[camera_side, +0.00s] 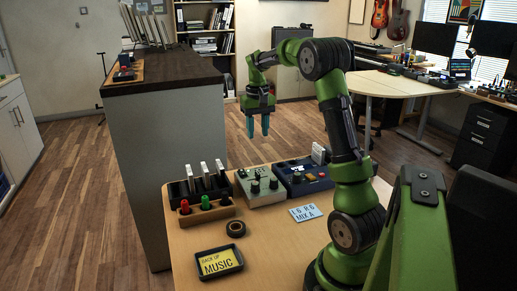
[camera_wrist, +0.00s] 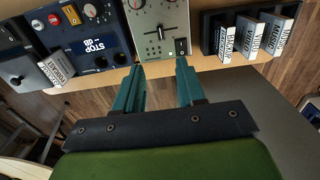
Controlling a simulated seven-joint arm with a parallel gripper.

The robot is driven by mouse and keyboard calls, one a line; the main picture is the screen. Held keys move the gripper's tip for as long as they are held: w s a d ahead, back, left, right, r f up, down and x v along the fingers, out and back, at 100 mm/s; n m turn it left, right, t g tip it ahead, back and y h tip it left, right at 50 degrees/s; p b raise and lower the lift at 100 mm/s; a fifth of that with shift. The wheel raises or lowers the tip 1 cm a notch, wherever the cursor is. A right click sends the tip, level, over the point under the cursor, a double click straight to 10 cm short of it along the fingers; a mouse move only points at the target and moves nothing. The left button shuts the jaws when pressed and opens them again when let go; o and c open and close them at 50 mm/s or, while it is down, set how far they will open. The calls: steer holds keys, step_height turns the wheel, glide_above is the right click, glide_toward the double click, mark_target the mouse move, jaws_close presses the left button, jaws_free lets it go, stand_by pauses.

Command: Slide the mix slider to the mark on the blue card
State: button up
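The blue card (camera_side: 306,212) lies on the table at the right and reads "L6 R6 MIX A". The pale grey-green mixer panel (camera_side: 262,188) stands at the table's far side; it also shows at the top of the wrist view (camera_wrist: 145,15). On it, a slider with a dark knob (camera_wrist: 160,32) sits near the middle of a horizontal scale, and a small dark switch (camera_wrist: 181,46) is beside it. The slider is too small to make out in the side view. My gripper (camera_side: 258,132) is open and empty above the panel's far side, its teal fingertips apart (camera_wrist: 159,68).
Left of the panel in the side view is a black rack (camera_side: 178,192) with white labelled cartridges, and a wooden block (camera_side: 190,219) with coloured knobs. A dark blue control box (camera_side: 300,189) is to the right. A tape roll (camera_side: 235,229) and a yellow-card tray (camera_side: 218,263) lie nearer.

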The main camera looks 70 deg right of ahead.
mark_target(257, 173)
step_height(257, 173, down, 15)
steer(key=shift+f, duration=0.1)
stand_by(0.4)
jaws_close()
steer(key=shift+w+a, duration=0.1)
